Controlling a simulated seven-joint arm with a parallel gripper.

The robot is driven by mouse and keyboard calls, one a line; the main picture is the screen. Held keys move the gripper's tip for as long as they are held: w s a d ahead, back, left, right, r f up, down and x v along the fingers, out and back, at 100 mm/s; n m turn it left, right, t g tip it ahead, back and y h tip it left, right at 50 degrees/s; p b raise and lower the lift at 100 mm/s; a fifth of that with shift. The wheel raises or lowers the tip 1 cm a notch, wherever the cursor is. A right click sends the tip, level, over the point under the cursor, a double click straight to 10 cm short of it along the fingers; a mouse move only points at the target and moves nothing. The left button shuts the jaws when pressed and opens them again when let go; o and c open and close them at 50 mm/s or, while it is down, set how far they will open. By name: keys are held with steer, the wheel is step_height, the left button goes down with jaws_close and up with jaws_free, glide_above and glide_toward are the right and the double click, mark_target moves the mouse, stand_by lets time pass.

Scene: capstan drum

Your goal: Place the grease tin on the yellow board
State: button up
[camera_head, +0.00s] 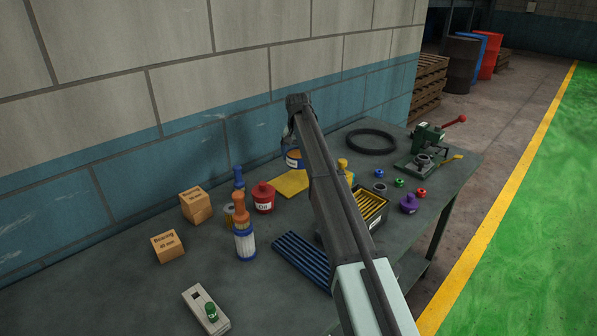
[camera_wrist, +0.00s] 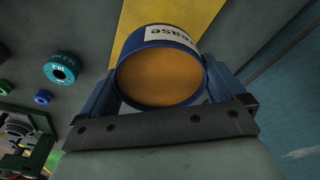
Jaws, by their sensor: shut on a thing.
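The grease tin (camera_head: 294,160) is a short blue can with a white label and an orange-brown top. It shows large in the wrist view (camera_wrist: 160,78), with its label on the far side. My gripper (camera_wrist: 160,88) is shut on it, one finger on each side. In the head view my arm hides much of the gripper. The yellow board (camera_head: 290,184) lies flat on the bench, just below the tin in the picture. In the wrist view the board (camera_wrist: 198,14) shows behind the tin, partly covered by it. I cannot tell the gap between them.
A red tin (camera_head: 263,197) stands left of the board, with a blue-and-orange bottle (camera_head: 244,235) nearer. A yellow-filled bin (camera_head: 372,207) is to the right. A black ring (camera_head: 371,141) and a green machine (camera_head: 425,150) are farther right. The wall runs behind the bench.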

mark_target(299, 178)
steer(key=shift+f, duration=3.15)
steer(key=shift+f, duration=0.15)
steer(key=o, duration=1)
steer(key=r, duration=0.4)
steer(key=s+r, duration=0.1)
steer(key=r, duration=0.7)
steer(key=shift+s+a+r, duration=0.15)
steer(key=shift+s, duration=0.1)
